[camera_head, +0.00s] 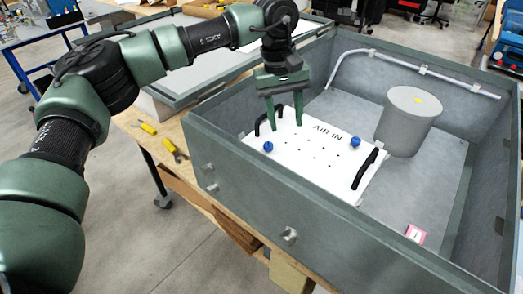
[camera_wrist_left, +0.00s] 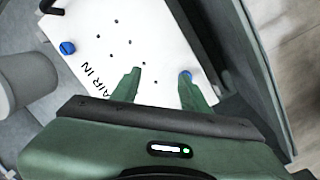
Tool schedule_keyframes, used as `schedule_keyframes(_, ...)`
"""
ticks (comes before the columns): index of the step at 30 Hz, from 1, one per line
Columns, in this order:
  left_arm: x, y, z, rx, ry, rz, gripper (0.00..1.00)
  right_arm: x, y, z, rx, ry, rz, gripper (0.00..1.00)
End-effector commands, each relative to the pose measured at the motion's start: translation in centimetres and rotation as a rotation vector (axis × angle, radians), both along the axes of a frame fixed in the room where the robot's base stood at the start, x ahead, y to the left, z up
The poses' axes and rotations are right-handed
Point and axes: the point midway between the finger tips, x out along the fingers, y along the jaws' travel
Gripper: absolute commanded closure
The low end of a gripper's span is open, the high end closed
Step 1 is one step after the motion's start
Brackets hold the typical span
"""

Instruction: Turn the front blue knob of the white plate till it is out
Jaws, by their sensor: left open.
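The white plate (camera_head: 322,171) lies in the grey box, with "AIR IN" printed on it, several small holes and two black handles. The front blue knob (camera_head: 268,146) is on its near-left part. In the left wrist view this knob (camera_wrist_left: 186,73) shows beside one fingertip, partly hidden by it. The other blue knob (camera_head: 355,141) is on the plate's right side and is clear in the left wrist view (camera_wrist_left: 68,48). My left gripper (camera_head: 286,125) is open, pointing down over the plate's back-left part, with nothing between its fingers. My right gripper is out of view.
The grey box (camera_head: 235,195) has raised walls around the plate. A grey cylinder (camera_head: 408,122) stands behind the plate, and a pipe (camera_head: 425,70) runs along the back wall. A pink-edged label (camera_head: 415,234) lies at the right. Yellow-handled tools (camera_head: 148,128) lie on the bench outside.

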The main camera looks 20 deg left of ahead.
Motion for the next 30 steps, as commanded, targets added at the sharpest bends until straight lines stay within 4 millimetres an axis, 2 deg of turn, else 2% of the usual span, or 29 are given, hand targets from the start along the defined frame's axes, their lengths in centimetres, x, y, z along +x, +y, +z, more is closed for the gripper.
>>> schedule_keyframes(1, 0.0, 1.5, -0.2, 0.063, -0.002, -0.046, 0.55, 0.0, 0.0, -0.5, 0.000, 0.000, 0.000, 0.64)
schedule_keyframes(3, -0.1, 2.9, -0.1, 0.122, 0.002, -0.094, 0.55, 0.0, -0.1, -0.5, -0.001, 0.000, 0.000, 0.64)
schedule_keyframes(6, -0.2, 3.8, -0.5, 0.155, 0.009, -0.121, 0.55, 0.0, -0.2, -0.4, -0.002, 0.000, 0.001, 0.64)
schedule_keyframes(21, -0.3, 3.7, -7.2, 0.152, 0.010, -0.122, 0.55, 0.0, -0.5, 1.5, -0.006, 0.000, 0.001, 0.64)
schedule_keyframes(30, -0.3, 3.6, -7.9, 0.150, 0.008, -0.121, 0.55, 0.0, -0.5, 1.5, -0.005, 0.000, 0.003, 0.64)
